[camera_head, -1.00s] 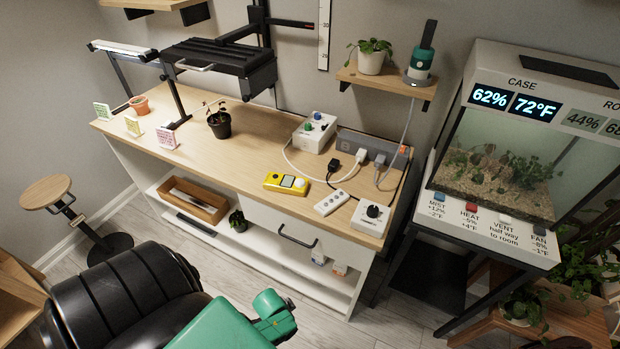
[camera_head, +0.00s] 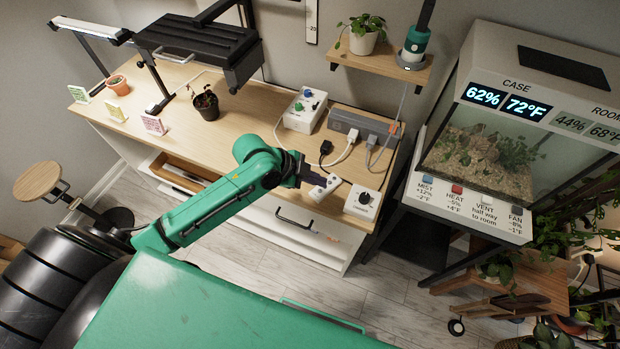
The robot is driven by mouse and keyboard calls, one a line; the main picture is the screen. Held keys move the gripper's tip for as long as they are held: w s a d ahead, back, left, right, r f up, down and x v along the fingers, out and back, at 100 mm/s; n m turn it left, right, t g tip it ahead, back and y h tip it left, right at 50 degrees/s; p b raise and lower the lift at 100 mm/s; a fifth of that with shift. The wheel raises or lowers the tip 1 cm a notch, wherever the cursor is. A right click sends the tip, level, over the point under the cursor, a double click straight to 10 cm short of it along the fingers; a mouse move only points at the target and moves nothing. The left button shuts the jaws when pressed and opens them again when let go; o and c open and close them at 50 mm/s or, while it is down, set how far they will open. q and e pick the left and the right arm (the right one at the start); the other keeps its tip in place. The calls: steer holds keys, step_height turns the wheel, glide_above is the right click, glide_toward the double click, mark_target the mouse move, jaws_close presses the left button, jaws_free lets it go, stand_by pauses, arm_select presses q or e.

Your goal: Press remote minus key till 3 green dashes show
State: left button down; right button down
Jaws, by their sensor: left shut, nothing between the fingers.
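The white remote (camera_head: 325,189) lies on the wooden bench near its front edge. My left arm reaches in from the left, and my left gripper (camera_head: 313,179) is shut and empty, its dark fingers at the remote's upper left end. I cannot tell whether the fingertips touch it or hover just above. The fingers hide part of the remote, and its key marks are too small to read. No green dashes can be made out. My right gripper is not in view.
A white box with a dial (camera_head: 363,202) stands right of the remote. Behind are a power strip (camera_head: 362,125) with plugs and cords, and a white box with knobs (camera_head: 305,110). A potted plant (camera_head: 206,104) stands left. The glass case (camera_head: 480,160) is at right.

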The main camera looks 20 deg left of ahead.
arm_select(q)
steer(key=w+a+r+m, duration=0.2)
steer(key=w+m, duration=0.1)
steer(key=h+b, duration=0.1)
steer(key=b, duration=0.6)
glide_above(320, 191)
steer(key=a, duration=0.1)
step_height(320, 191, down, 8)
steer(key=shift+s+a+r, duration=0.1)
steer(key=shift+a, duration=0.05)
steer(key=shift+f, duration=0.5)
stand_by(1.0)
steer(key=shift+f+b, duration=0.35)
steer(key=shift+b, duration=0.15)
steer(key=shift+f, duration=0.3)
stand_by(0.4)
steer(key=shift+r+p, duration=0.4)
steer(key=shift+r, duration=0.35)
